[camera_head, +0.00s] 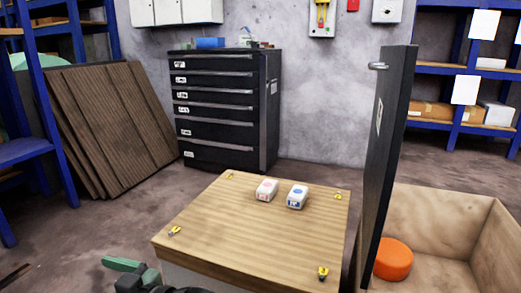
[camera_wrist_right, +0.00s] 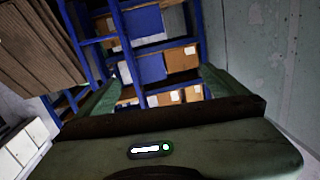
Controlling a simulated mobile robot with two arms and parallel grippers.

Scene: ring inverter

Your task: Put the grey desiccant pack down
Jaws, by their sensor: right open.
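Two small pale packs sit side by side on the wooden tabletop (camera_head: 225,235): one with a pinkish mark (camera_head: 266,190), one with a blue mark (camera_head: 297,196). I cannot tell whether either is the grey desiccant pack; no plainly grey pack shows. My right gripper (camera_head: 128,273) is at the bottom left of the head view, off the table's near left corner and well apart from the packs. In the right wrist view its green fingers (camera_wrist_right: 158,98) are spread, with nothing seen between them. My left gripper is not in view.
Small yellow pieces (camera_head: 323,272) mark the tabletop's corners. A tall dark panel (camera_head: 387,150) stands at its right edge. Beyond it, an open crate (camera_head: 488,215) holds an orange round object (camera_head: 393,258). A black drawer cabinet (camera_head: 220,115) stands behind.

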